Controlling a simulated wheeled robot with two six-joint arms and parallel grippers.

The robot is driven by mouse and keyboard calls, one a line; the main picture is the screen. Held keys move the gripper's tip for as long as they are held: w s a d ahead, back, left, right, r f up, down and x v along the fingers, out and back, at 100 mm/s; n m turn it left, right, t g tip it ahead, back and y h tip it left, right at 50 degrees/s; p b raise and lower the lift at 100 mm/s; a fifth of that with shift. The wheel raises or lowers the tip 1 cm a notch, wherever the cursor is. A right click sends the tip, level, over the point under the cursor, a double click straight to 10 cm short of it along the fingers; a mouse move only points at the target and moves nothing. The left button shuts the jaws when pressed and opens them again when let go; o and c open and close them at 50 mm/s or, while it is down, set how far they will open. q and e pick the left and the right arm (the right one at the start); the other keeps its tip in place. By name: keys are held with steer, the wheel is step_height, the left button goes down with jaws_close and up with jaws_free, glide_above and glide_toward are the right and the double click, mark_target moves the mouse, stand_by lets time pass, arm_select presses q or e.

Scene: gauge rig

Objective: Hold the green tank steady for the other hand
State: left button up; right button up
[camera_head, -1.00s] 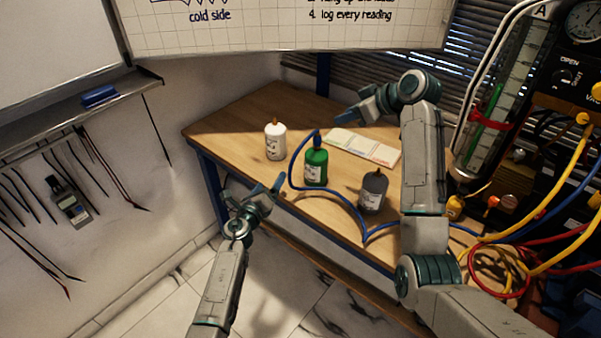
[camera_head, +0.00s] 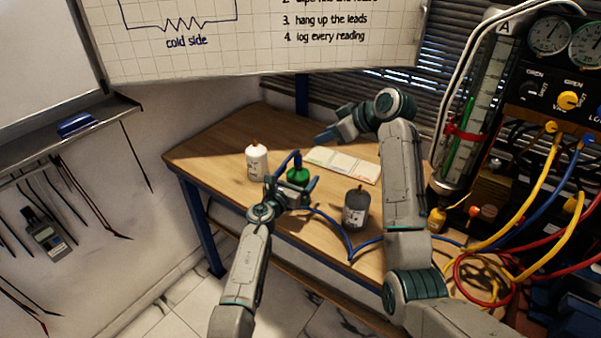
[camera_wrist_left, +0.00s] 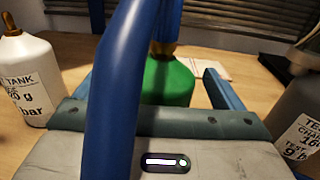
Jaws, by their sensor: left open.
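The green tank (camera_head: 298,173) stands upright on the wooden table, partly hidden by my left gripper (camera_head: 291,185). A blue hose (camera_head: 273,172) runs from its top. In the left wrist view the green tank (camera_wrist_left: 172,86) is straight ahead, in line with the gap between my open left fingers. The blue hose (camera_wrist_left: 116,90) crosses close in front of the camera and hides part of the left finger. I cannot tell whether a finger touches the tank. My right gripper (camera_head: 328,134) is above the table's far side, beyond the tank; its jaw state is unclear.
A white tank (camera_head: 256,163) stands left of the green one, a dark grey tank (camera_head: 356,210) to its right. A card (camera_head: 345,164) lies flat behind. The hose continues along the table's front edge toward the gauge rig (camera_head: 565,95) with its cables.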

arm_select(q)
steer(key=shift+x, duration=1.4)
steer(key=shift+c, duration=0.2)
steer(key=c, duration=1.5)
steer(key=o, duration=0.7)
steer(key=c, duration=0.4)
